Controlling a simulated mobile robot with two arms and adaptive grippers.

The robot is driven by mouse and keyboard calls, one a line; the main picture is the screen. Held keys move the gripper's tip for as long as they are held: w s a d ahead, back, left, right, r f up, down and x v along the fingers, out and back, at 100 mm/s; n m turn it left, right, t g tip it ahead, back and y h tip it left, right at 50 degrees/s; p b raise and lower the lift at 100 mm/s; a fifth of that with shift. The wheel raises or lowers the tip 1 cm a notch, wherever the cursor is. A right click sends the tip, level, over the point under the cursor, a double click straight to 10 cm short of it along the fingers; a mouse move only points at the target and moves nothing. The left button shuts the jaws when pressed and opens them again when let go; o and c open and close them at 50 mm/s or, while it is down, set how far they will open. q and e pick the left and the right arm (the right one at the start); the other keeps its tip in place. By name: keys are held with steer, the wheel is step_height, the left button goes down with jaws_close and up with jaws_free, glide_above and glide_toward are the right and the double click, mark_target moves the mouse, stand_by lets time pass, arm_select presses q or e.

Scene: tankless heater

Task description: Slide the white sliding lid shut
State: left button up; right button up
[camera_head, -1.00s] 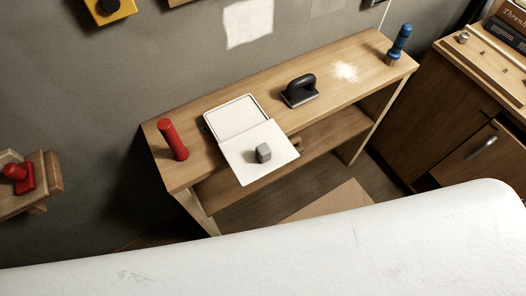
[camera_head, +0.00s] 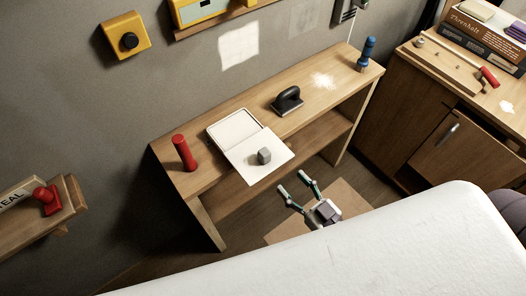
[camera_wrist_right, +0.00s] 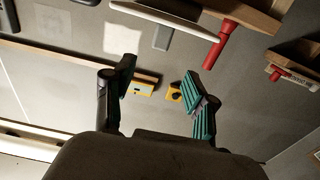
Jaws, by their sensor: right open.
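The white sliding lid (camera_head: 245,164) has a grey knob (camera_head: 264,156) on top. It sits pulled toward the front of its shallow white box (camera_head: 234,125) and overhangs the front edge of the narrow wooden table (camera_head: 203,180). The back part of the box is uncovered. My right gripper (camera_head: 292,183) is open and empty in front of the table, to the right of the lid and apart from it. Its spread fingers also show in the right wrist view (camera_wrist_right: 160,72), with nothing between them. My left gripper is out of view.
A red cylinder (camera_head: 184,153) stands left of the box. A black-handled tool (camera_head: 287,101) and a blue-handled brush (camera_head: 367,54) stand to its right, near scattered white powder (camera_head: 323,80). A white surface (camera_head: 350,255) fills the foreground. A wooden cabinet (camera_head: 410,120) stands at right.

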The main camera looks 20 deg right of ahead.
mark_target(268, 156)
steer(key=p+x, duration=0.2)
steer(key=x, duration=0.9)
steer(key=shift+w, duration=0.2)
steer(key=shift+w+a, duration=0.2)
steer(key=shift+w, duration=0.3)
steer(key=shift+f, duration=0.1)
jaws_close()
